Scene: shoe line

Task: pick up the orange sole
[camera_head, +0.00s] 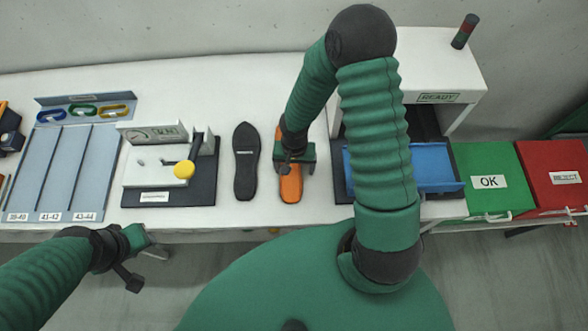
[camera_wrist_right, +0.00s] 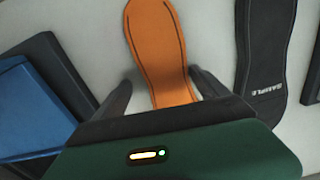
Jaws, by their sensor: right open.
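The orange sole (camera_head: 290,188) lies flat on the white table, to the right of a black sole. My right gripper (camera_head: 288,165) is over the middle of the orange sole and hides part of it. In the right wrist view the orange sole (camera_wrist_right: 160,50) runs between the two dark fingers of the right gripper (camera_wrist_right: 162,88), which stand apart on either side of it. The jaws are open. My left gripper (camera_head: 138,262) is low at the left, off the table's front edge, and its jaw opening is not clear.
The black sole (camera_head: 246,165) marked SAMPLE lies close on the left. A press-like fixture (camera_head: 160,185) with a yellow knob stands further left. A blue tray (camera_head: 432,168) is on the right, then green OK (camera_head: 485,200) and red (camera_head: 553,192) bins.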

